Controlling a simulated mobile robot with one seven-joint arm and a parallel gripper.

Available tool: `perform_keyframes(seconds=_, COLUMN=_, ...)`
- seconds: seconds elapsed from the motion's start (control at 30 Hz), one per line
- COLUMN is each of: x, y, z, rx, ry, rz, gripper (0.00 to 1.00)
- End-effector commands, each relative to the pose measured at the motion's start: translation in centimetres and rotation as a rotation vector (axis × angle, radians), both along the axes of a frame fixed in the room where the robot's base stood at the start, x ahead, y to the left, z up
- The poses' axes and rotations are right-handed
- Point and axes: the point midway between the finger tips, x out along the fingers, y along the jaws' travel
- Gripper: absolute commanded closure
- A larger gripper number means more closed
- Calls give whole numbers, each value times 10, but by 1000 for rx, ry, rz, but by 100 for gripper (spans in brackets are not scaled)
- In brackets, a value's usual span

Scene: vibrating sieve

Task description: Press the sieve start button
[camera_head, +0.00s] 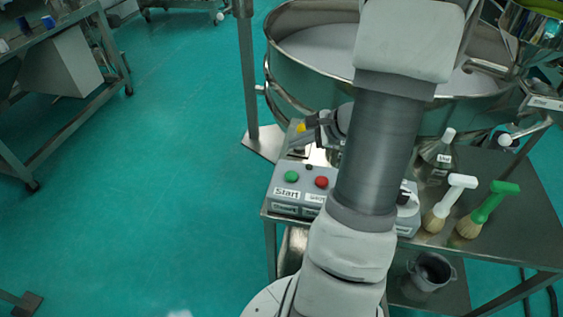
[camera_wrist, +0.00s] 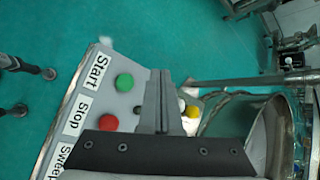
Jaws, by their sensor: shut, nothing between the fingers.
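The control box (camera_head: 283,199) sits on the steel table with a green button (camera_head: 291,177) beside the label "Start" and a red button (camera_head: 321,182) to its right. In the wrist view the green button (camera_wrist: 124,82) is left of my gripper's shut fingers (camera_wrist: 160,76), and the red button (camera_wrist: 108,123) is lower left. My gripper (camera_head: 299,143) is shut and empty over the rear part of the box, apart from the green button in both pictures. My arm hides part of the box's right side in the head view.
The round steel sieve (camera_head: 300,82) stands behind the box. A yellow knob (camera_wrist: 192,111) is close to the fingers on their right. Open floor lies left.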

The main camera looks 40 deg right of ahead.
Motion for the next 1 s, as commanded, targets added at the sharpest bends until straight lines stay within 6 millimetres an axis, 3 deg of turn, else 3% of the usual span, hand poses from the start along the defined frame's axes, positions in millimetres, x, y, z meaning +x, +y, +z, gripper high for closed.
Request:
perform_keyframes(seconds=0.53, x=0, y=-1, z=-9, rx=2, ry=-1, rz=-4, gripper=100)
perform_keyframes(seconds=1.0, x=0, y=-1, z=-71, rx=1, ry=0, rz=-3, gripper=100)
